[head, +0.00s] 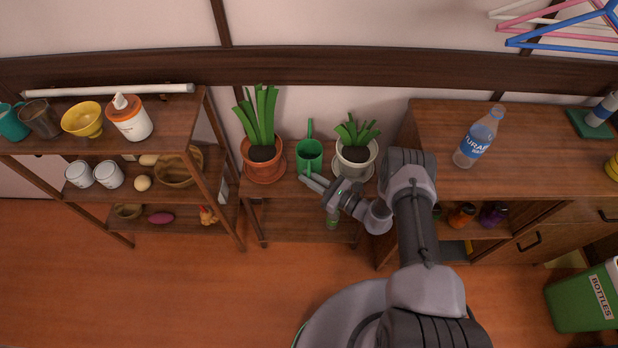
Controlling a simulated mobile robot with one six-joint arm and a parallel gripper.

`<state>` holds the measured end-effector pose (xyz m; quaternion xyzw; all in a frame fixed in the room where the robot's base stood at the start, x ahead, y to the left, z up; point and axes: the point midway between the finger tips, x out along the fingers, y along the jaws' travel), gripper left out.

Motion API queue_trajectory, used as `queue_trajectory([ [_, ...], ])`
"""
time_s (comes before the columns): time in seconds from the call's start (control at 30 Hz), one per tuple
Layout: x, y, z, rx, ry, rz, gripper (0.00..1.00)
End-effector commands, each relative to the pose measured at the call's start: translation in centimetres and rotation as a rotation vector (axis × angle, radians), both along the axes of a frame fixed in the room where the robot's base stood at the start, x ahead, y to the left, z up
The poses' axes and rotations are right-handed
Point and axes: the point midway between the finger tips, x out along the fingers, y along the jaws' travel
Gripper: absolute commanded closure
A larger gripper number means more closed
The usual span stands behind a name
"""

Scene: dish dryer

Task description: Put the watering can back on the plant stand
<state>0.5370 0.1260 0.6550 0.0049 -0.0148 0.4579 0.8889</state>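The green watering can (309,157) is between two potted plants at the plant stand (284,190), its thin spout or handle pointing toward the wall. From above I cannot tell whether it rests on the top or is slightly above it. My gripper (314,183) is just in front of the can, at its near side, with its fingers pointing left. The view is too small to show whether the fingers touch the can, or whether they are open or shut.
A plant in a terracotta pot (263,165) stands left of the can, and one in a pale pot (356,160) stands right, close to my wrist. A shelf rack (185,115) is at left. A wooden cabinet (540,150) with a bottle (478,138) is at right.

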Motion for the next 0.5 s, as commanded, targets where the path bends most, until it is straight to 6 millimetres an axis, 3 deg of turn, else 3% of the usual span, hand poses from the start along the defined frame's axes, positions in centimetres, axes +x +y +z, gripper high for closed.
queue_trajectory([
  [0.03, 0.0, 0.0, -0.1, 0.0, 0.0, 0.0, 0.81],
  [0.1, 0.0, 0.0, 0.0, 0.0, 0.0, 0.0, 0.67],
  [0.43, 0.0, -0.1, 0.5, 0.0, 0.0, 0.0, 0.67],
  [0.5, -0.6, -1.0, 0.4, 0.0, 0.001, -0.003, 0.67],
])
